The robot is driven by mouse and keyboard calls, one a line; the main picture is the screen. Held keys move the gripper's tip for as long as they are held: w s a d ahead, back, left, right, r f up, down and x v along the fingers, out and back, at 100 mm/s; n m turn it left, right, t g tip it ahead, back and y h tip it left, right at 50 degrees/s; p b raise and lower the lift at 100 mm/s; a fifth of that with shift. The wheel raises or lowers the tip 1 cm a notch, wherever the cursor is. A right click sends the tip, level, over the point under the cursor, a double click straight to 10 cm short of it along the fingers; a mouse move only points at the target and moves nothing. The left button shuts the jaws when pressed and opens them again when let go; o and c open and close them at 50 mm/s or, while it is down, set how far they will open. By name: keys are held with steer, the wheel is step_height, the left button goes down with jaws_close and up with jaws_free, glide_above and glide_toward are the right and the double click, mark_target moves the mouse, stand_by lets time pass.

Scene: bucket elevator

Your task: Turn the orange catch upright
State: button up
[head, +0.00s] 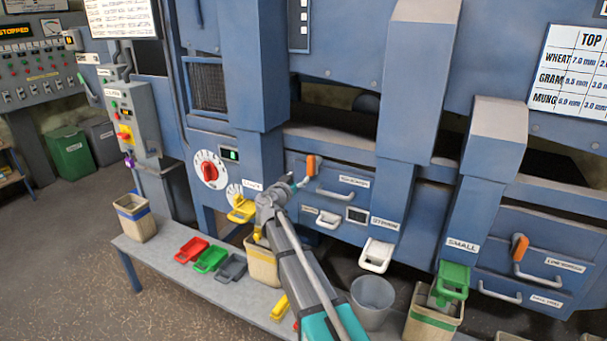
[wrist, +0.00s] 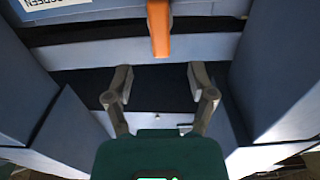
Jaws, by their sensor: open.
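An orange catch (head: 311,168) is on the blue drawer front in the middle of the machine, just above a pale handle. In the head view its orange part looks roughly upright, partly beside my gripper. In the wrist view the orange catch (wrist: 159,30) points down the picture from the top edge, centred between the finger lines. My gripper (head: 303,183) is close to it in the head view. In the wrist view my gripper (wrist: 159,70) is open and empty, with the catch ahead of the fingertips. I cannot tell whether they touch. A second orange catch (head: 519,247) is on the right drawer.
Spouts stick out on both sides of the middle drawer (head: 345,178). A red dial (head: 210,170) is to the left. Below are a bench (head: 160,262) with coloured scoops, a grey bucket (head: 372,300) and bins. Floor at the left is open.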

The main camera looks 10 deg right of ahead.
steer(key=shift+v, duration=0.95)
steer(key=s+d+f+g+y+p, duration=0.1)
steer(key=s+d+f+g, duration=0.2)
steer(key=s, duration=0.3)
steer(key=s+d+f+n+g+y+p, duration=0.1)
steer(key=s+d+f+g, duration=0.2)
steer(key=s+d, duration=0.15)
steer(key=s+d+f+g+p, duration=0.1)
steer(key=s+d+f+g, duration=0.2)
steer(key=s, duration=0.4)
steer(key=s+a+f+n+g+y, duration=0.1)
steer(key=s+n+g+y, duration=0.1)
steer(key=s, duration=0.4)
steer(key=s+a+f+n+g+y+p, duration=0.1)
steer(key=s+a+f+n+y, duration=0.1)
steer(key=s, duration=0.4)
steer(key=s+a+f+n+g+y+p, duration=0.1)
steer(key=s+a+n+g+y, duration=0.1)
steer(key=s+y, duration=0.2)
steer(key=s, duration=0.2)
steer(key=shift+s+g+y, duration=0.3)
steer(key=shift+s, duration=0.05)
steer(key=shift+f, duration=0.15)
